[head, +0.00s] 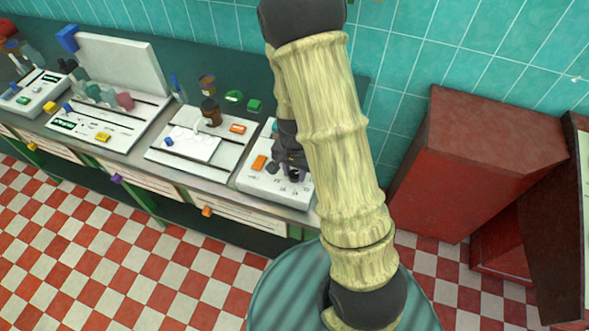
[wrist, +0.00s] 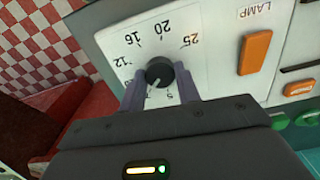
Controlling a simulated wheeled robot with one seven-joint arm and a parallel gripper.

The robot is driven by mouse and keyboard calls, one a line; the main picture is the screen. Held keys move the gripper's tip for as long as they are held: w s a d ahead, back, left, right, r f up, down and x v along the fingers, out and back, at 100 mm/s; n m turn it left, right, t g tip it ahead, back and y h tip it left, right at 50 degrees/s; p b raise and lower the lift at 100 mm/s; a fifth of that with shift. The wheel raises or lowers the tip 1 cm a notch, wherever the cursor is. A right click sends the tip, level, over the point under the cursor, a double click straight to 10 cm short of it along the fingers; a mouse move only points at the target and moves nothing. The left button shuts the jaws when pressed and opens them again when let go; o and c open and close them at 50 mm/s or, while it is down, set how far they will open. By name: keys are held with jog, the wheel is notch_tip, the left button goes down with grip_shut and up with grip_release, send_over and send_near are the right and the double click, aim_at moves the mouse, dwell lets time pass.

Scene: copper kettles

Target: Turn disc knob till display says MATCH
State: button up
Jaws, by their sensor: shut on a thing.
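The disc knob (wrist: 160,71) is small, round and dark, on a white panel (wrist: 115,45) with a printed scale. The numbers 12, 16, 20 and 25 show upside down around it; lower marks are partly hidden by my gripper. A pale pointer line on the knob points down toward my gripper. My gripper (wrist: 160,84) is shut on the knob, one finger on each side. In the head view my gripper (head: 290,165) is over the white instrument (head: 258,188) at the bench's right end, and the arm hides part of it. I cannot see a display reading MATCH.
An orange switch marked LAMP (wrist: 255,52) sits right of the knob in the wrist view. More white instruments (head: 187,160) and a brown bottle (head: 211,110) stand left along the bench. A red cabinet (head: 475,165) stands right. The checkered floor in front is open.

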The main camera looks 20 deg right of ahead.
aim_at(295, 175)
jog(key=m+p, duration=0.2)
jog(key=m, duration=0.3)
jog(key=shift+m, duration=0.4)
dwell(0.3)
jog(key=o, duration=1)
jog(key=shift+c, duration=0.2)
notch_tip(295, 175, up, 18)
jog(key=p, duration=0.1)
jog(key=shift+f+p, duration=0.25)
jog(key=shift+p, duration=0.1)
jog(key=shift+s, duration=0.1)
